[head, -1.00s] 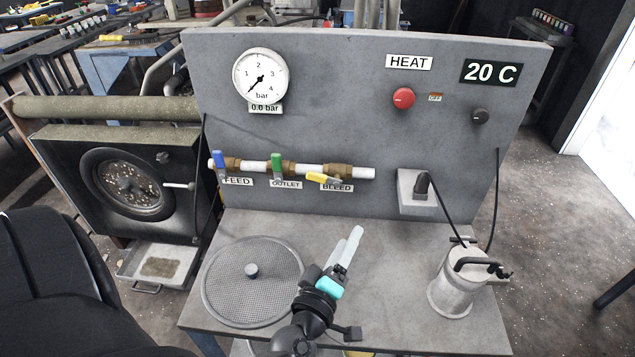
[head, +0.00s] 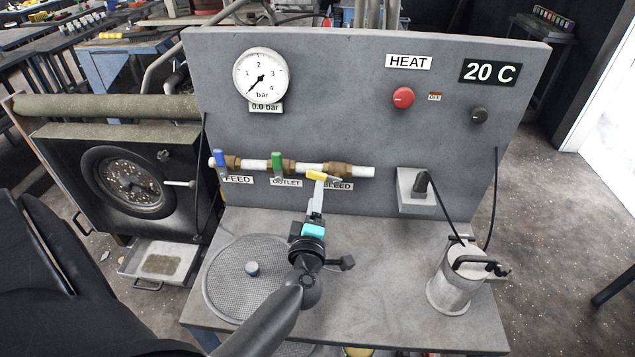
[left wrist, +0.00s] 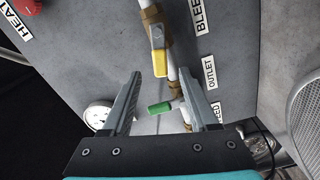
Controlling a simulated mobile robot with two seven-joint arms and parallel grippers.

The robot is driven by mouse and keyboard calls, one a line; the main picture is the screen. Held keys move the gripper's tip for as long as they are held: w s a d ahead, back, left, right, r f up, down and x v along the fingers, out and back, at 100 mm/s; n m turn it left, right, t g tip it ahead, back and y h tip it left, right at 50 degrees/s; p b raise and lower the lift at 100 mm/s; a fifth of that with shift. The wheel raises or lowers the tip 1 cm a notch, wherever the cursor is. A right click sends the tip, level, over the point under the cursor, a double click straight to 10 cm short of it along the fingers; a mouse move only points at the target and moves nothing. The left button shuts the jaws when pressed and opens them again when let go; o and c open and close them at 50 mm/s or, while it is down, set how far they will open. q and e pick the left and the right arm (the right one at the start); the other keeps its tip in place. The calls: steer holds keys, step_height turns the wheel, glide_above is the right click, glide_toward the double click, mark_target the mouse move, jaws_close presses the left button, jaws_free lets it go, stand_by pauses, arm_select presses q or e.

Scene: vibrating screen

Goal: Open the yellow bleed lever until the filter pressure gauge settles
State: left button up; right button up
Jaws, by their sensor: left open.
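The yellow bleed lever (head: 318,175) lies nearly along the pipe above the BLEED label; it also shows in the left wrist view (left wrist: 159,62). My left gripper (head: 317,189) is open just in front of the lever. In the left wrist view its fingertips (left wrist: 161,75) are spread either side of the lever's free end; whether they touch it I cannot tell. The filter pressure gauge (head: 261,76) has its needle at the low end, and its small readout (head: 265,107) appears to show 0.0 bar. My right gripper is not in view.
The blue feed lever (head: 220,162) and green outlet lever (head: 277,166) stand upright on the same pipe, left of the bleed lever. A round mesh screen (head: 228,290) lies on the bench at left. A metal can (head: 455,290) stands at right. Bench between them is clear.

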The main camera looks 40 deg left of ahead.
mark_target(318, 178)
arm_select(q)
steer(key=shift+x, duration=2.8)
jaws_close()
